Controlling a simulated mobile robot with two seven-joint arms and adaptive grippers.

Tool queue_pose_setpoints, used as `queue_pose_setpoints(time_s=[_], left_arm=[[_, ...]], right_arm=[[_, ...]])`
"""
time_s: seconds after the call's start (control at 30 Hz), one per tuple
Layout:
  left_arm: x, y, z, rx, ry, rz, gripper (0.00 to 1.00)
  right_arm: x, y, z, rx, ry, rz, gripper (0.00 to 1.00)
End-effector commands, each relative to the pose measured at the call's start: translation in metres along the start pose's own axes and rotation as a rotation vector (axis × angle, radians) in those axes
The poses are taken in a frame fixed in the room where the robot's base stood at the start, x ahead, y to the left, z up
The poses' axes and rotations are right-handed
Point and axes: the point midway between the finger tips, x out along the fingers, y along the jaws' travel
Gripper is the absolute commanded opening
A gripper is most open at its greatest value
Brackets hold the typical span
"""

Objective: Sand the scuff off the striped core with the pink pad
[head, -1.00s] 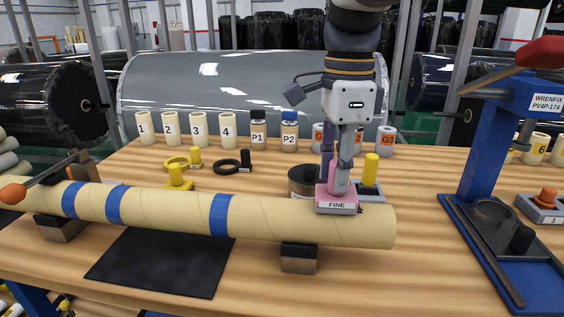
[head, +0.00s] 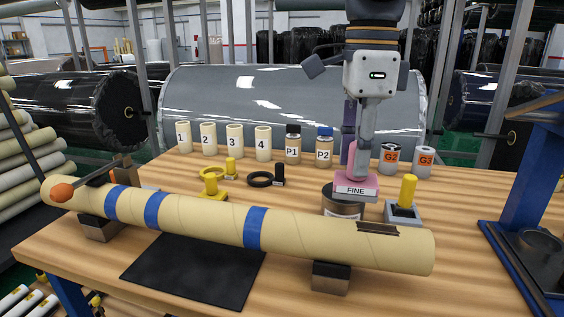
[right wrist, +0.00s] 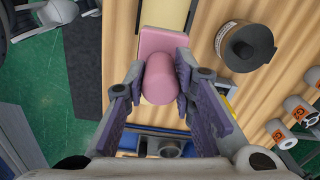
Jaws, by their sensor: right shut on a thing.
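The striped core (head: 200,217) is a long cream tube with blue bands, lying across two dark-topped blocks. A dark brown scuff (head: 378,228) shows on top near its right end. My right gripper (head: 358,170) is shut on the handle of the pink pad (head: 368,182), whose front label reads FINE. The pad is behind the core and apart from the scuff, overlapping a dark tin in the head view. The right wrist view shows the pad's round pink handle (right wrist: 160,78) between the fingers. My left gripper is not in view.
The dark tin (head: 343,204) and a grey holder with a yellow post (head: 405,205) stand behind the core. Numbered cups, bottles P1 and P2 and grey G tins line the back. A black mat (head: 195,270) lies in front. A blue stand (head: 535,165) is at right.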

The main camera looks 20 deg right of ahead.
Motion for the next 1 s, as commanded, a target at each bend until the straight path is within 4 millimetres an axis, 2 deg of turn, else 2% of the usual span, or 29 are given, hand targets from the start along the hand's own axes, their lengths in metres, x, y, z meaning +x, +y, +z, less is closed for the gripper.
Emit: queue_pose_setpoints(time_s=[0.1,0.37,0.63,1.0], left_arm=[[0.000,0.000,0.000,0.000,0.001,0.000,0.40],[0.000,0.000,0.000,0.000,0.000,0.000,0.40],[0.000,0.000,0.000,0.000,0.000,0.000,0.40],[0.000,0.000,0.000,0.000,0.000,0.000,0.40]], right_arm=[[-0.007,0.001,0.000,0.000,0.000,-0.002,0.01],[-0.008,0.000,0.000,0.001,0.001,-0.001,0.01],[-0.034,0.000,0.000,0.000,0.000,-0.001,0.01],[-0.036,0.000,0.000,0.001,0.001,0.001,0.01]])
